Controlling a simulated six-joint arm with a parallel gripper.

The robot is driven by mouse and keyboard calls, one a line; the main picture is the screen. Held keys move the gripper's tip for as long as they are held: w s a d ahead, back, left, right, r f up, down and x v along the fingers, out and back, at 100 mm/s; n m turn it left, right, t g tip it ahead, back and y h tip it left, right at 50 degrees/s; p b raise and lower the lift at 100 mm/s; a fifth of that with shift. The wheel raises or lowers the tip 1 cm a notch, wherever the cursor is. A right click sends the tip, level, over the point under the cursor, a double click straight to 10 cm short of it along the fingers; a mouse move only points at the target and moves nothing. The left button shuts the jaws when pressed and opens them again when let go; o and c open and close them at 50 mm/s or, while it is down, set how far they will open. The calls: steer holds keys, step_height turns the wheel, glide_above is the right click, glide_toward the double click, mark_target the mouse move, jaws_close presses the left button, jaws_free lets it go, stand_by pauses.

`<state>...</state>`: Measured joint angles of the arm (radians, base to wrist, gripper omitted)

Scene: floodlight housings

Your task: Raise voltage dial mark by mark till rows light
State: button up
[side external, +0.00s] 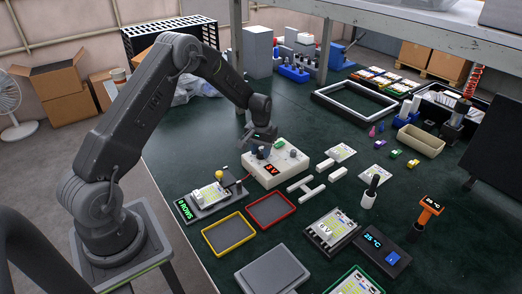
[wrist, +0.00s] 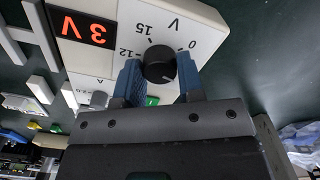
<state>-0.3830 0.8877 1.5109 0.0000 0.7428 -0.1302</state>
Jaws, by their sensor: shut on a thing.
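The white power supply (side external: 293,163) stands on the dark green bench, with a red display (side external: 271,170) reading 3 V. The same display shows upside down in the wrist view (wrist: 84,27). The black voltage dial (wrist: 157,68) sits on its face, with 0, 12 and 15 legible around it. My gripper (wrist: 159,60) has its blue fingers shut on the dial, one on each side. In the side view my gripper (side external: 262,146) is over the supply and hides the dial. A floodlight board (side external: 209,194) lies left of the supply, beside a green readout (side external: 184,209) showing 0 ROWS.
A red-rimmed tray (side external: 288,198) and a yellow-rimmed tray (side external: 239,218) lie in front of the supply. White bars (side external: 309,190) lie to its right. A board marked 6V (side external: 325,232) and a blue-buttoned box reading 25 °C (side external: 381,247) stand nearer the front.

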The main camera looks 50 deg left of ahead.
mark_target(261, 151)
steer(key=m, duration=0.5)
steer(key=shift+m, duration=2.3)
steer(key=o, duration=0.9)
steer(key=shift+o, duration=0.2)
step_height(261, 151, up, 14)
